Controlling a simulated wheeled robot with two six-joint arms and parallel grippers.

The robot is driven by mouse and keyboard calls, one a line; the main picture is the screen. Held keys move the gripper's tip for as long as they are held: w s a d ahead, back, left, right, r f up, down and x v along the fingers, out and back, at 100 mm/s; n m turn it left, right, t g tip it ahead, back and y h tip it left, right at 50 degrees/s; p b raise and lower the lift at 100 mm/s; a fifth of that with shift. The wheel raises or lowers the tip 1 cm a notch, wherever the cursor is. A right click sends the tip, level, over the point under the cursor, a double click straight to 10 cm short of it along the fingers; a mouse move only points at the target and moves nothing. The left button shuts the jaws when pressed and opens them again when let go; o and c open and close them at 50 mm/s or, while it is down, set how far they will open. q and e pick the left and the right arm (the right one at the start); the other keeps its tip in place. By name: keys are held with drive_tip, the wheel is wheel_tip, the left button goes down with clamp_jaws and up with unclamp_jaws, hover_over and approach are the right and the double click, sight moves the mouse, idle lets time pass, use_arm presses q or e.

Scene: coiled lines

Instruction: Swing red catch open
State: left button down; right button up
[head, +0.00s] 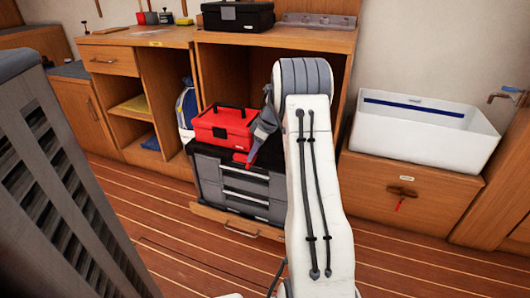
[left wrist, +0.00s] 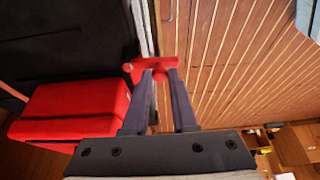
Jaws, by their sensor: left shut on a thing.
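The red catch (head: 240,158) sits at the top front edge of the grey drawer chest (head: 207,172). In the left wrist view the red catch (left wrist: 139,66) lies crosswise at my fingertips. My left gripper (head: 251,157) reaches down to it from above, and its two dark fingers (left wrist: 161,76) are shut on the catch. The fingers hide part of the catch, so I cannot tell how far it is turned. My right gripper is in neither view.
A red toolbox (head: 222,130) stands on the chest, close beside my left gripper. A black case (head: 238,17) is on the counter above. A white bin (head: 420,128) stands on a wooden cabinet at right. Bare plank floor (head: 170,235) lies in front.

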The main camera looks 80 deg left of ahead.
use_arm(q)
drive_tip(key=shift+s+d+f, duration=0.1)
drive_tip(key=shift+s+f, duration=0.05)
drive_tip(key=c, duration=0.7)
unclamp_jaws()
drive_tip(key=p+v, duration=0.3)
drive_tip(key=v, duration=0.7)
drive_tip(key=shift+w+r+p, duration=0.2)
drive_tip(key=shift+r+p, duration=0.05)
drive_tip(key=shift+p, duration=0.15)
